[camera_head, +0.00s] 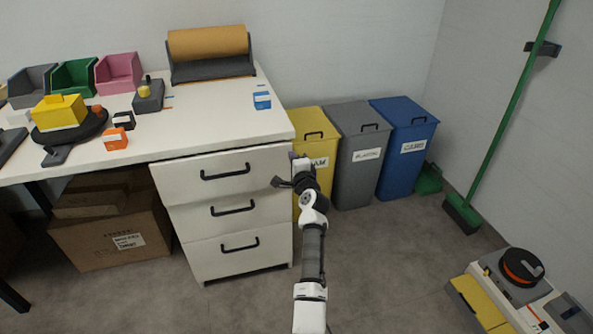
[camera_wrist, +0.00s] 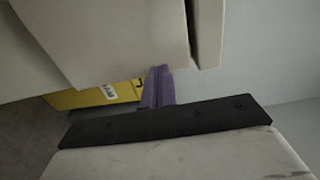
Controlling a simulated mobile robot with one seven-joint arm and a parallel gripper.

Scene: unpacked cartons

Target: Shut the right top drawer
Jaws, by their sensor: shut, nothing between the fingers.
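The top drawer (camera_head: 222,163) is the upper white front of the drawer unit under the right end of the table, with a black bar handle (camera_head: 225,172). From the head view I cannot tell clearly how far it stands out. In the wrist view a white panel (camera_wrist: 130,35) fills the upper part, with a narrow dark gap at its right edge. My gripper (camera_head: 293,157) is at the drawer's right front corner. Its purple fingers (camera_wrist: 157,88) are together and empty, with the tips close to the panel's lower edge; contact is unclear.
Two lower drawers (camera_head: 230,208) look flush with each other. Yellow (camera_head: 312,125), grey (camera_head: 358,150) and blue (camera_head: 405,145) bins stand right of the unit, close behind my gripper. A carton (camera_head: 110,235) sits under the table.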

